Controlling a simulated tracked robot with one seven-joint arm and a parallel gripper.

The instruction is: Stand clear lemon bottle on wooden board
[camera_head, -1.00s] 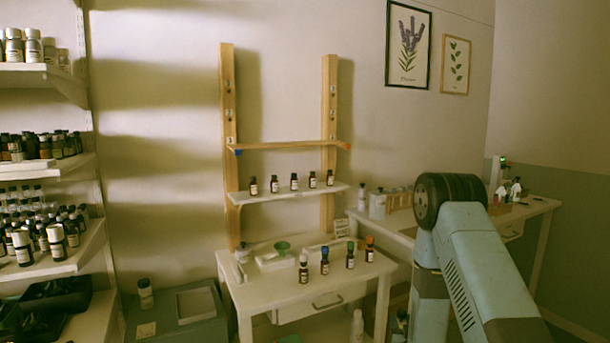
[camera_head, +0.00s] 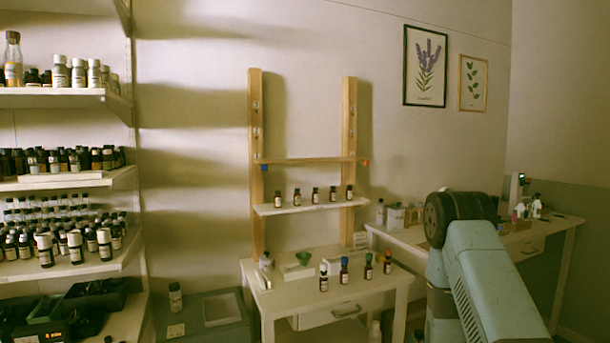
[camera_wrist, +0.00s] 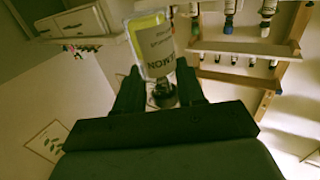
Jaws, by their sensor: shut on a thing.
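My gripper (camera_wrist: 158,82) is shut on the clear lemon bottle (camera_wrist: 153,48) in the wrist view. The bottle has a pale label lettered LEMON and yellow liquid, and appears upside down in this inverted picture. Its neck end is between the fingers. The wooden board (camera_head: 308,161) is the bare upper shelf between two wooden posts in the head view, with a blue and an orange piece at its ends. It also appears in the wrist view (camera_wrist: 236,79), apart from the bottle. In the head view my gripper and the bottle are hidden.
Below the board, a white shelf (camera_head: 306,209) carries several dark bottles. Crowded bottle shelves (camera_head: 60,98) stand at left, another table (camera_head: 545,228) at right.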

